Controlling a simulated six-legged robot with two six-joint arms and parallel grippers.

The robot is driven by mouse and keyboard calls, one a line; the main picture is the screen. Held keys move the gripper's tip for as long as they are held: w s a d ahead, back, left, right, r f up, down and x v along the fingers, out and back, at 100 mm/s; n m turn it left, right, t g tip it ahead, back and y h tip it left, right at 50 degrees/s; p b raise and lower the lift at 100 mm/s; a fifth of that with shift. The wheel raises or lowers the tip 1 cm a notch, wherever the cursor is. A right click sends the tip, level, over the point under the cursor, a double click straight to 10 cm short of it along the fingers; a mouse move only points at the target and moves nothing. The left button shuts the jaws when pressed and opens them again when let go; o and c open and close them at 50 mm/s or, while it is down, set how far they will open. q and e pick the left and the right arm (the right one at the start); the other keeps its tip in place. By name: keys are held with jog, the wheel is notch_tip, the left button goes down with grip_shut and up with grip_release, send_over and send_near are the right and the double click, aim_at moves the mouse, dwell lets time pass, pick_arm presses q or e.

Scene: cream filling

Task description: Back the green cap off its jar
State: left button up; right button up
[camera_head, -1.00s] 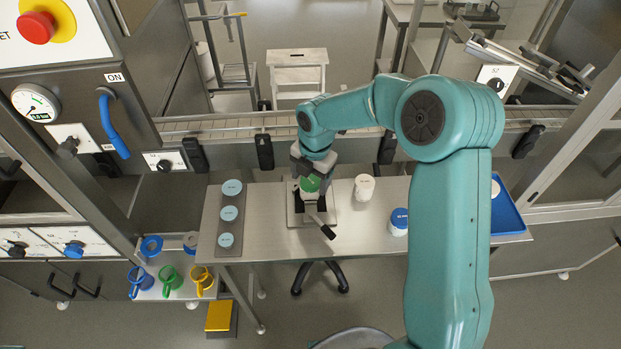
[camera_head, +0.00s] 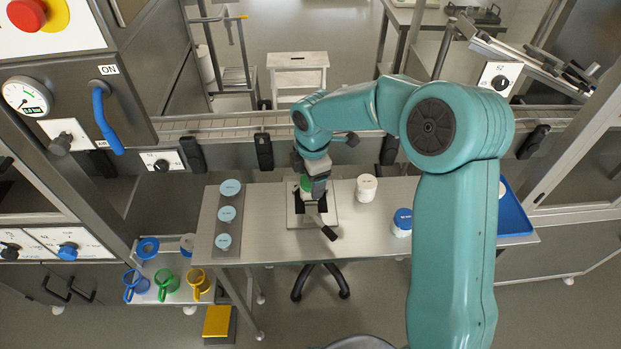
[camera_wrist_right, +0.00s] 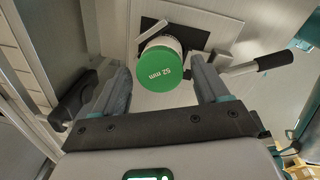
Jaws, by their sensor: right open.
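The jar with the green cap (camera_wrist_right: 160,68) stands in a clamp fixture with a dark-gripped lever (camera_wrist_right: 262,64), and the cap reads "52 mm" in the right wrist view. In the head view the green cap (camera_head: 306,184) is partly hidden behind my right gripper (camera_head: 312,185). In the right wrist view my right gripper (camera_wrist_right: 160,88) is open, its two fingers apart on either side of the cap with a gap to each. I cannot tell whether the fingertips are level with the cap. My left gripper is not in view.
A white-lidded jar (camera_head: 367,187) and a blue-lidded jar (camera_head: 402,220) stand to the right on the steel table (camera_head: 270,215). A dark strip (camera_head: 220,250) with several pale blue lids lies at left. A blue tray (camera_head: 514,212) is at the right end. A conveyor (camera_head: 225,124) runs behind.

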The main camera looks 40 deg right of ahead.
jog(key=shift+f+m+b, duration=0.1)
jog(key=shift+m+b, duration=0.25)
jog(key=shift+m, duration=1.45)
jog(key=shift+c, duration=0.3)
jog(key=c, duration=0.9)
jog(key=shift+o, duration=0.2)
jog(key=shift+w+r, duration=0.1)
jog(key=shift+r, duration=0.25)
jog(key=shift+r+p, duration=1.35)
jog(key=shift+r, duration=0.2)
